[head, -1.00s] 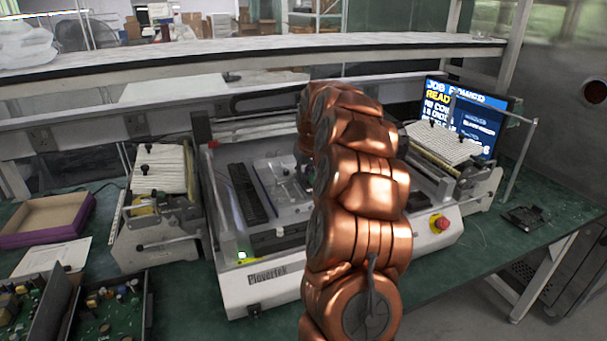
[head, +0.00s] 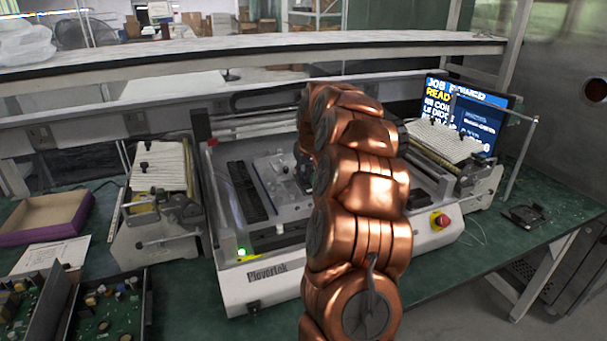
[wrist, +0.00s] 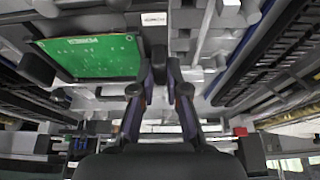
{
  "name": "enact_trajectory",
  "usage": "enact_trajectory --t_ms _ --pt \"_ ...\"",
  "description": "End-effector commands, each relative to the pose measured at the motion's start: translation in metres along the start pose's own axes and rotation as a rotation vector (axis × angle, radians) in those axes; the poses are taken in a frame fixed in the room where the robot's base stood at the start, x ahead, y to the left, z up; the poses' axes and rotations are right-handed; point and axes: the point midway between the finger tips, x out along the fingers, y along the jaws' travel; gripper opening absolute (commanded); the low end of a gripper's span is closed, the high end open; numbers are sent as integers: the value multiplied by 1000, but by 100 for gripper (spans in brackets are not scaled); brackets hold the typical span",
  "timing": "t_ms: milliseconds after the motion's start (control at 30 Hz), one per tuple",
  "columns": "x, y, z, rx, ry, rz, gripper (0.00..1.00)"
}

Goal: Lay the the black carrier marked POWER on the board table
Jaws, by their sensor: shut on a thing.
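In the wrist view, my gripper (wrist: 160,88) has its two fingers closed in on a dark piece between the tips. This looks like part of the black carrier (wrist: 157,48), which has a small white label near the fingertips; its lettering is too small to read. A green circuit board (wrist: 88,57) shows beside the fingers, to their left. In the head view, my copper arm reaches into the white machine and hides most of my gripper. The grey board table (head: 268,170) lies in the machine, left of my arm. Whether the carrier touches it is hidden.
The machine's white front wall (head: 275,285) and side rails enclose the table. Feeders stand left (head: 160,215) and right (head: 455,150). A red stop button (head: 440,221) is at front right. A purple-edged box (head: 45,220) and trays of boards (head: 110,310) are at left.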

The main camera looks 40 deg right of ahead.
Motion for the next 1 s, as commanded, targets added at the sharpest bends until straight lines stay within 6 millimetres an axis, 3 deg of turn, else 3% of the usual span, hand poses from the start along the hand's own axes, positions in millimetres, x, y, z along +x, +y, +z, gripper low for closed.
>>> enact_trajectory --t_ms 467,500,733,967,1000 --pt "2 0 1 0 1 0 0" --pt "2 0 1 0 1 0 17" --pt "2 0 1 0 0 0 41" --pt "2 0 1 0 0 0 43" --pt "2 0 1 0 0 0 39"
